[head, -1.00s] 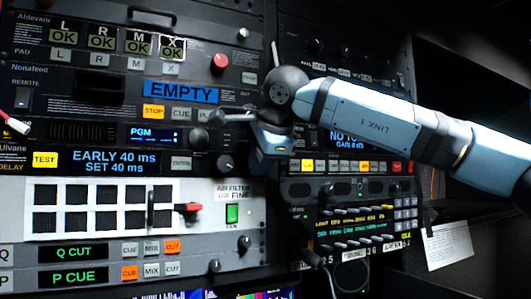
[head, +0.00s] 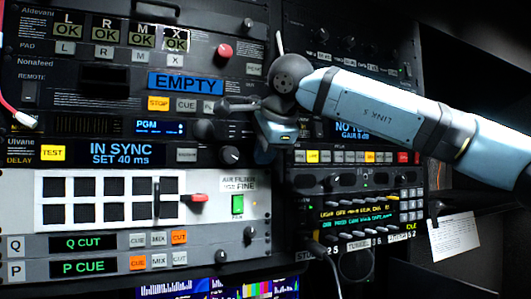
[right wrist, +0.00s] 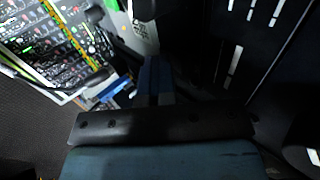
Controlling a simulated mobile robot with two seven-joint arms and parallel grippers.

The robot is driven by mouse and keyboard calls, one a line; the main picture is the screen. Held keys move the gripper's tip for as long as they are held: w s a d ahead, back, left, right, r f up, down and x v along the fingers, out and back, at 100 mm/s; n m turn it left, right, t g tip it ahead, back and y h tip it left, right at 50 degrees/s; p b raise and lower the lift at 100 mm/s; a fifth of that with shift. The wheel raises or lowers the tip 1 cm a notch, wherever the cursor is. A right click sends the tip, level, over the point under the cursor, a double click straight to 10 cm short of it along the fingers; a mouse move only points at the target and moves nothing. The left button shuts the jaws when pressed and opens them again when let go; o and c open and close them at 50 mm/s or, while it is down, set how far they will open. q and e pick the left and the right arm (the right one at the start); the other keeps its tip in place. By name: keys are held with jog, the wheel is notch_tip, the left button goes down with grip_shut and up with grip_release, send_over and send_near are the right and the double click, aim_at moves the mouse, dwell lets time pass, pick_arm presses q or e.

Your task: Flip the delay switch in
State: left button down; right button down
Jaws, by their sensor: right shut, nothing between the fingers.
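The delay unit (head: 119,154) is a dark rack panel at the left in the head view. It has a lit yellow TEST button (head: 53,153), a blue display (head: 121,153) reading IN SYNC, SET 40 ms, a small dark button (head: 187,155) and a black knob (head: 231,155). I cannot make out a separate switch on it. My right gripper (head: 223,104) is shut and empty, above the knob and in front of the panels. I cannot tell whether it touches anything. In the right wrist view its blue fingers (right wrist: 153,78) are dark and partly hidden. My left gripper is out of view.
Above are a unit with a blue EMPTY display (head: 185,84) and a red knob (head: 224,51). Below is an air-filter panel (head: 230,228) with a red latch (head: 200,198) and green fan switch (head: 238,204). My right arm crosses the right-hand rack. A cable hangs at the left edge.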

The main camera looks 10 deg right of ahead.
jog(key=shift+r, duration=0.6)
jog(key=b+v, duration=0.2)
jog(key=v, duration=1.2)
